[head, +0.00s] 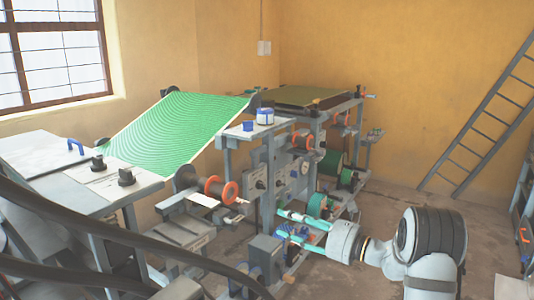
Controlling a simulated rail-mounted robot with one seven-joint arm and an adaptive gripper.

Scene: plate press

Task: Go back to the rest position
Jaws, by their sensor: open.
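My gripper (283,223) is in the lower middle of the head view, at the end of my arm, which comes in from the lower right. Its two teal fingers point left and are spread apart. I see nothing between them. The fingers are in front of the lower part of the plate press (262,160) and overlap its frame in the picture. I cannot tell how far they are from the frame or whether they touch it.
A green ridged sheet (178,128) slopes up at the press's left. Dark curved bars cross the lower left. A ladder (480,120) leans on the right wall. Floor (400,195) is clear right of the press.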

